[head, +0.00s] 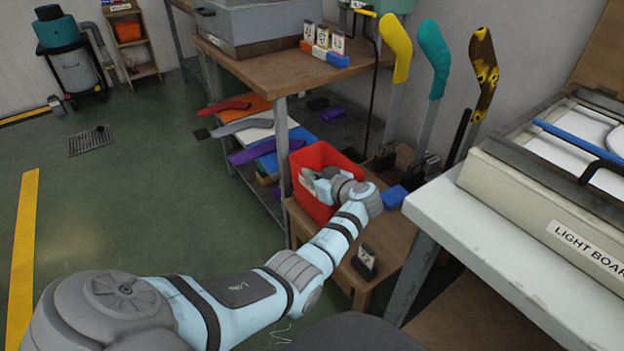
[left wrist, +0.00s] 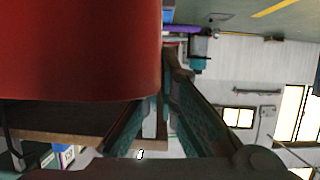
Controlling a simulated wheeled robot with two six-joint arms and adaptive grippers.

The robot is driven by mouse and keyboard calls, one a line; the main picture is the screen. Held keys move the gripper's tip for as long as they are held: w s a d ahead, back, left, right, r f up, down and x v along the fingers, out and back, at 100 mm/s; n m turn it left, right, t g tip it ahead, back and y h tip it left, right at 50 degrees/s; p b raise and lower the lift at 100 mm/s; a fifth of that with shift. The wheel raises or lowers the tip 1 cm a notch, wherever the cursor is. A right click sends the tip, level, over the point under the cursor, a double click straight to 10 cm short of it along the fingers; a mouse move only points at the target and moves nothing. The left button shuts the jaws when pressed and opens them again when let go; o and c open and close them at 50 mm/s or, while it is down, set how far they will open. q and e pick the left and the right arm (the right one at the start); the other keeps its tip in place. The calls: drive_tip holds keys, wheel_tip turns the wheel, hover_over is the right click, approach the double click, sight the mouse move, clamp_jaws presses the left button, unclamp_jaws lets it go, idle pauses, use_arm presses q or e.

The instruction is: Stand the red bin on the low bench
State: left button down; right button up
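The red bin (head: 318,213) is upright at the left end of the low wooden bench (head: 390,238) in the head view. Its base appears to rest on the bench top, but the contact is partly hidden. My left gripper (head: 312,183) is at the bin, overlapping its near upper side. In the left wrist view the bin (left wrist: 75,45) fills the upper left. The left fingers (left wrist: 163,85) are apart, close beside the bin's edge, with a gap between them. I cannot tell whether they touch the bin. My right gripper is in neither view.
A blue block (head: 394,196) and a small black card holder (head: 365,262) are on the bench. The light board (head: 560,215) stands on a white table to the right. Tall sock boards (head: 396,50) rise behind. A shelved workbench (head: 300,72) is at the back; green floor lies open at left.

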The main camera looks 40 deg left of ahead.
use_arm(q)
drive_tip(key=c, duration=1.8)
unclamp_jaws()
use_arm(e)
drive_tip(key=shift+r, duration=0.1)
use_arm(q)
drive_tip(key=p+v, duration=0.3)
drive_tip(key=v, duration=0.4)
drive_tip(key=shift+d, duration=0.25)
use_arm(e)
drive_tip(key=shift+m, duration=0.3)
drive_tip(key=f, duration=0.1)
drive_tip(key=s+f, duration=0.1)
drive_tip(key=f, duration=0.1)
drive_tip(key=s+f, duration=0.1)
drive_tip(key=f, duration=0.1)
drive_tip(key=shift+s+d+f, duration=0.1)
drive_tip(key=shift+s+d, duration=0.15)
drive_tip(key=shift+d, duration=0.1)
use_arm(q)
drive_tip(key=shift+r, duration=0.1)
